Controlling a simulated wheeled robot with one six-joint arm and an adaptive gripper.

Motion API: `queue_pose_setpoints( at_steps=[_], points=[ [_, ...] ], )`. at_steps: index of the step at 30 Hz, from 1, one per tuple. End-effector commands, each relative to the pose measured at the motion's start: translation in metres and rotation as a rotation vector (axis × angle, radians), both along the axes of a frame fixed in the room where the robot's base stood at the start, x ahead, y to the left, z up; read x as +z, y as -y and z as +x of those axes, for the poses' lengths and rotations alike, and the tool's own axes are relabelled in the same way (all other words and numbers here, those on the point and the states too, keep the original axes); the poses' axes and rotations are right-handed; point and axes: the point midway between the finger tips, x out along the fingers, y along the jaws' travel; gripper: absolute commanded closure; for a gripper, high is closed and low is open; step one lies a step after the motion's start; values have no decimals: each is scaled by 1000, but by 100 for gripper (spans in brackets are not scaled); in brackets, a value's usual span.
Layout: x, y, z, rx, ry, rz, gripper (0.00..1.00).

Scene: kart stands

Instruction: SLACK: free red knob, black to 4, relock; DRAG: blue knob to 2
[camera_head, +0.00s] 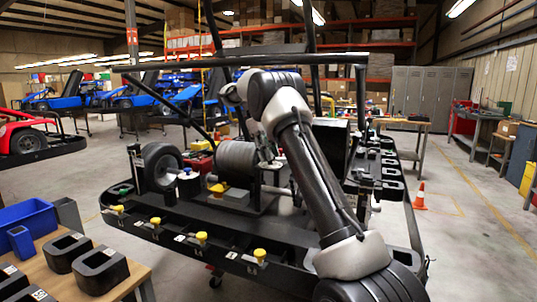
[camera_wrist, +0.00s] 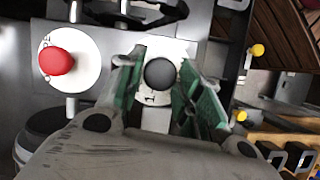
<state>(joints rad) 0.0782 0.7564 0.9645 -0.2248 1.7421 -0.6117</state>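A black ball knob (camera_wrist: 160,73) shows in the wrist view on a pale plate (camera_wrist: 158,98) with dark marks that I cannot read. My gripper (camera_wrist: 158,68) is open, one green-padded finger on each side of the black knob, with small gaps between pads and ball. I cannot tell how far down the fingers reach. A red knob (camera_wrist: 57,61) sits on a round white dial (camera_wrist: 84,52) to the left; its lettering is partly hidden. In the head view my gripper (camera_head: 266,152) is small over the stand, and I cannot make out these knobs there.
The black kart stand (camera_head: 230,252) carries yellow knobs (camera_head: 201,237) along its front edge. A grey drum (camera_head: 237,158) and a wheel (camera_head: 160,166) stand close to my gripper. Black bins (camera_head: 100,268) and a blue bin (camera_head: 27,220) are at front left. An orange cone (camera_head: 419,198) stands right.

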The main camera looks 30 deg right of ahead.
Motion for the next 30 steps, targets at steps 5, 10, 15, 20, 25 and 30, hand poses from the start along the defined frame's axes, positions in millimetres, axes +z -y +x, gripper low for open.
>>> queue_pose_setpoints(
  at_steps=[5,10,15,20,25,30],
  points=[
    [0,0,0,0,0,0,46],
    [0,0,0,1,-2,1,46],
    [0,-1,-1,59,0,1,46],
    [1,-3,-3,278,-1,-1,46],
    [1,-4,-6,625,-2,0,46],
    [1,-4,-9,968,-1,-3,46]
  ],
)
